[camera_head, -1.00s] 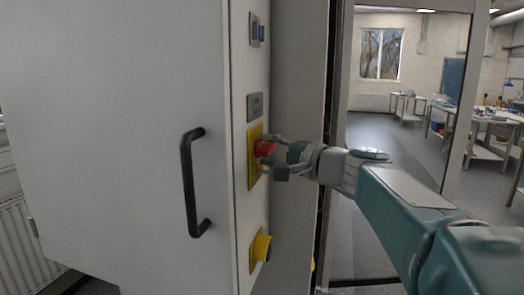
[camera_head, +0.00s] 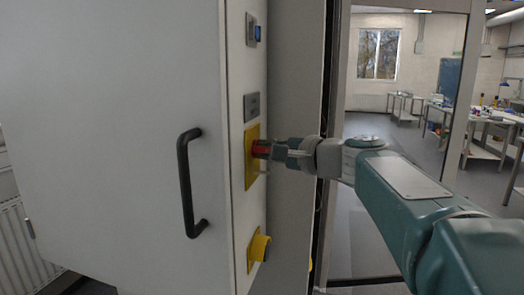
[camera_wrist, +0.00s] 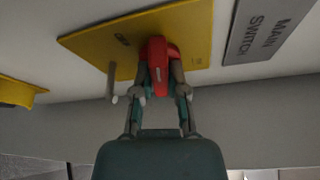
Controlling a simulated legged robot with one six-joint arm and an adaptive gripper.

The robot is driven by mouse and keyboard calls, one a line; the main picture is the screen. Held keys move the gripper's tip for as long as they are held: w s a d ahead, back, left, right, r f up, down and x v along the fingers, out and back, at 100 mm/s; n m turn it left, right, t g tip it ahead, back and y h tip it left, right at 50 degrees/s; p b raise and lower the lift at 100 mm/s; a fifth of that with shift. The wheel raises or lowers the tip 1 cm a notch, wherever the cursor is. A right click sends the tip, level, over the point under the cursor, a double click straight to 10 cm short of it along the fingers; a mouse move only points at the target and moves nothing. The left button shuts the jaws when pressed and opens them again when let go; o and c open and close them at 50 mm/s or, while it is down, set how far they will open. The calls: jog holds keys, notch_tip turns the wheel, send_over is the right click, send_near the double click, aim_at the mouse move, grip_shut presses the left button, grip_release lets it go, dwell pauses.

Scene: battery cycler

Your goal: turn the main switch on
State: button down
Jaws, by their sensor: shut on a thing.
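The main switch is a red knob (camera_wrist: 158,62) on a yellow plate (camera_wrist: 85,47) on the cabinet's narrow side face; a grey label beside it reads "MAIN SWITCH" (camera_wrist: 268,25). In the head view the red knob (camera_head: 260,149) and the yellow plate (camera_head: 250,178) are partly covered by my gripper (camera_head: 268,152). My gripper (camera_wrist: 160,85) is shut on the red knob, one finger on each side of it in the wrist view. A small grey peg stands out from the plate left of the fingers. Marks on the plate are too small to read surely.
The white cabinet door with a black handle (camera_head: 188,183) is left of the switch. A glass-panelled opening shows a room with tables at right.

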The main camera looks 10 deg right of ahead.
jog(key=m+g, duration=0.1)
jog(key=m, duration=0.1)
jog(key=m+g, duration=0.2)
jog(key=m, duration=0.1)
jog(key=shift+w+f+m, duration=0.1)
jog(key=shift+f+m, duration=0.1)
jog(key=shift+m, duration=0.1)
jog(key=m+g, duration=0.2)
jog(key=shift+d+m, duration=0.1)
jog(key=shift+m, duration=0.2)
jog(key=shift+m+g+y, duration=0.6)
jog(key=shift+m+g, duration=0.2)
jog(key=shift+m, duration=0.6)
jog(key=c, duration=0.7)
grip_release()
jog(key=shift+w, duration=0.1)
jog(key=shift+o, duration=0.2)
jog(key=shift+r, duration=0.1)
jog(key=shift+r, duration=0.1)
